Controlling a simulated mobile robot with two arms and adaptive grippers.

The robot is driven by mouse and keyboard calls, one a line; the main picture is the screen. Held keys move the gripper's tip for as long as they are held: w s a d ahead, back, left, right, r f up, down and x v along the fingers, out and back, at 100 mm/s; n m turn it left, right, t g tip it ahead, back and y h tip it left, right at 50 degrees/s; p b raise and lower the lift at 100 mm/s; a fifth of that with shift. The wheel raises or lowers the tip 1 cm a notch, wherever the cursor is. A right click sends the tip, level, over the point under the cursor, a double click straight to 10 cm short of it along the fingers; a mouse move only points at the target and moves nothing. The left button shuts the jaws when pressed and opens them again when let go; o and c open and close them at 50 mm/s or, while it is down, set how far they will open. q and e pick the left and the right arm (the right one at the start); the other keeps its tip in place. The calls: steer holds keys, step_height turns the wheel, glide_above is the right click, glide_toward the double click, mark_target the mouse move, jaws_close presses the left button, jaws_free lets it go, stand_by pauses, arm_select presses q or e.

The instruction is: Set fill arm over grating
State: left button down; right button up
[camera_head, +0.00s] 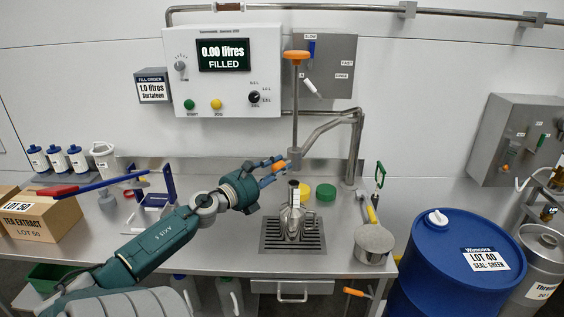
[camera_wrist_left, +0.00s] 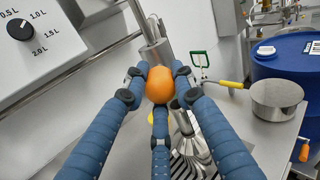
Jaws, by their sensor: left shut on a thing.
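The fill arm (camera_head: 331,127) is a grey pipe reaching left from an upright post behind the bench. Its outlet end, under a tall rod with an orange top, appears above the grating (camera_head: 268,243) in the head view; the exact alignment is hard to judge. My left gripper (camera_head: 276,168) is shut on the fill arm's orange knob (camera_wrist_left: 160,84), with blue fingers around it in the left wrist view. A steel jug (camera_head: 292,222) stands upright on the grating, just below the outlet end. My right gripper is not in view.
A control box (camera_head: 224,80) reading 0.00 litres hangs on the wall. A green lid (camera_head: 326,192) lies behind the jug. A steel pan (camera_head: 373,243) stands at right, by a blue drum (camera_head: 450,270). A cardboard box (camera_head: 45,217) is at left.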

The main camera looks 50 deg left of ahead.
arm_select(q)
steer(key=shift+a+r, duration=0.45)
steer(key=c, duration=1.5)
jaws_free()
steer(key=shift+o, duration=0.5)
steer(key=shift+a+f, duration=0.15)
steer(key=shift+f, duration=0.2)
steer(key=shift+s+d, duration=0.25)
steer(key=shift+s, duration=0.15)
steer(key=s+d, duration=0.1)
steer(key=s, duration=1)
steer(key=shift+d, duration=0.3)
